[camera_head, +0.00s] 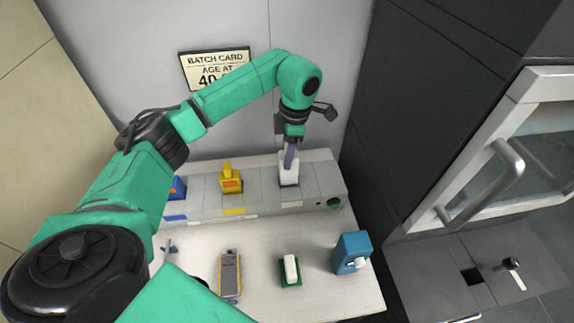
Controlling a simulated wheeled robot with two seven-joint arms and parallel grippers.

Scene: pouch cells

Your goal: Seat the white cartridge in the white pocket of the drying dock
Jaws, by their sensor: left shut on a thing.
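The grey drying dock (262,196) lies along the back of the bench, with blue, yellow and white marks on its front. The white cartridge (289,168) is upright at the dock's right-hand pocket, above the white mark (291,204). My left gripper (290,156) points down and is shut on the cartridge's top. The cartridge's lower end meets the pocket area; I cannot tell how deep it sits. A yellow cartridge (231,181) stands in the middle pocket. A blue one (178,188) is at the left, partly hidden by my arm. My right gripper is out of view.
A green knob (335,202) is at the dock's right end. A dark cabinet stands at the right.

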